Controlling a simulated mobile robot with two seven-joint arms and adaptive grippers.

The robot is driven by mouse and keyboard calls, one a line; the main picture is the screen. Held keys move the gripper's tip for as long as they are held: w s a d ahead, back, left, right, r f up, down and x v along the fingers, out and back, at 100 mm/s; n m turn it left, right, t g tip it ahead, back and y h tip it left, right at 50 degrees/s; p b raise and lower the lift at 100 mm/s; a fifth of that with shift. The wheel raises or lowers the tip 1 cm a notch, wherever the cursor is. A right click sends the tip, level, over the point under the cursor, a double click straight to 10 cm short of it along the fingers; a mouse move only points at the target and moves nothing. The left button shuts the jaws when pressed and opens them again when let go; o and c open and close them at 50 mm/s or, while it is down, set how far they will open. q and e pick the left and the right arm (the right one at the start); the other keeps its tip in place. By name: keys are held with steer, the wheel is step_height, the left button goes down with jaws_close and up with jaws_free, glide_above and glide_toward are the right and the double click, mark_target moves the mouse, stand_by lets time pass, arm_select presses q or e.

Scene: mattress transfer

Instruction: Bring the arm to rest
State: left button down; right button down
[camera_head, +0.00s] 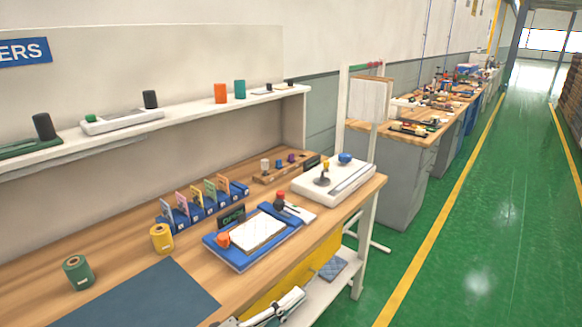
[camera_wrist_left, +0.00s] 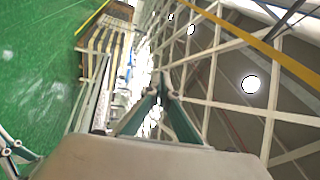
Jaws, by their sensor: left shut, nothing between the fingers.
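My left gripper (camera_head: 280,307) shows at the bottom edge of the head view, low in front of the wooden workbench and beside its lower shelf. It is only partly in the picture. In the left wrist view, the two fingers of my left gripper (camera_wrist_left: 160,80) meet at their tips, shut, with nothing between them. The wrist camera faces the hall ceiling and the green floor, and no object is near the fingertips. My right gripper cannot be made out in the head view.
The wooden workbench (camera_head: 119,238) carries a blue tray (camera_head: 230,259), a white device (camera_head: 345,187), card holders and tape rolls. A blue patterned pad (camera_head: 333,268) lies on the lower shelf (camera_head: 318,294). Green floor (camera_head: 470,250) is clear to the right.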

arm_select(q)
steer(key=s+a+f+n+y, duration=0.4)
steer(key=a+f+n, duration=0.3)
steer(key=f, duration=0.2)
steer(key=s+a+f+n+g+y, duration=0.1)
steer(key=s+a+f+n+y, duration=0.4)
steer(key=f+n, duration=0.3)
steer(key=s+a+f+n+g+y, duration=0.1)
steer(key=s+a+f+n+y, duration=0.3)
steer(key=a+f+n, duration=0.3)
step_height(320, 180, down, 5)
steer(key=shift+s+a+r+y, duration=0.15)
steer(key=shift+s+a+y, duration=0.3)
steer(key=shift+a, duration=0.4)
